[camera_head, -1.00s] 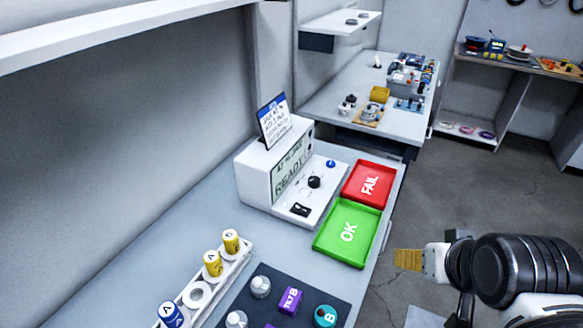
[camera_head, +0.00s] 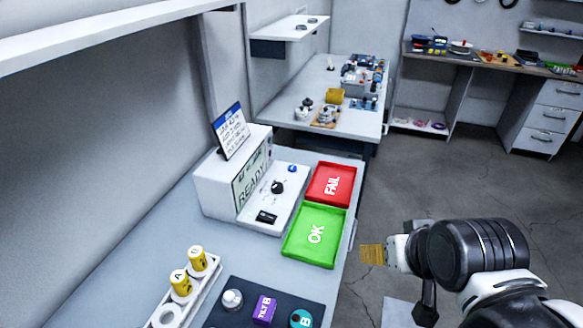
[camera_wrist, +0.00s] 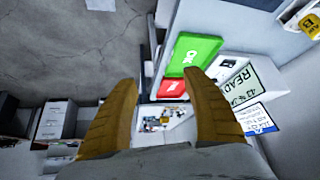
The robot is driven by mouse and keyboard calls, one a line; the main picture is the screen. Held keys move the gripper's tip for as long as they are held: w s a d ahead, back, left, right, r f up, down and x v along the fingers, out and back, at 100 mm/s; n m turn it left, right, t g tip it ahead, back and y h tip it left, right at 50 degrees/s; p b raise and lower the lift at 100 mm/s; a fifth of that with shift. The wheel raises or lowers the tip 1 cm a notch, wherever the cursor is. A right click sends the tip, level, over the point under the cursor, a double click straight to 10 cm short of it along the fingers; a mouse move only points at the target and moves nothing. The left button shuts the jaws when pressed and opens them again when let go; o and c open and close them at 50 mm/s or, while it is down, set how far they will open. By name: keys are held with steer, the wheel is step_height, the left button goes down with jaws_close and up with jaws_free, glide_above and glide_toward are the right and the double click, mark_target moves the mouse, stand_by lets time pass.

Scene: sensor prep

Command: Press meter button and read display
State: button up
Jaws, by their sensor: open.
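The white meter (camera_head: 232,180) stands on the bench in the head view. Its display (camera_head: 252,178) reads "READY". Its front panel has a blue button (camera_head: 292,169), a black knob (camera_head: 278,187) and a black socket or switch (camera_head: 266,217). A printed card (camera_head: 230,130) stands on top. My gripper (camera_head: 372,254) is out past the bench's right edge, apart from the meter. In the wrist view my gripper's (camera_wrist: 160,105) two tan fingers are spread wide with nothing between them. The meter's display (camera_wrist: 240,85) also shows there, rotated.
A green OK tray (camera_head: 315,236) and a red FAIL tray (camera_head: 331,184) lie right of the meter, between it and my gripper. A white rack (camera_head: 207,285) with yellow cylinders and a dark mat (camera_head: 232,317) with parts are in front. Open floor lies right of the bench.

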jaws_close()
stand_by(1.3)
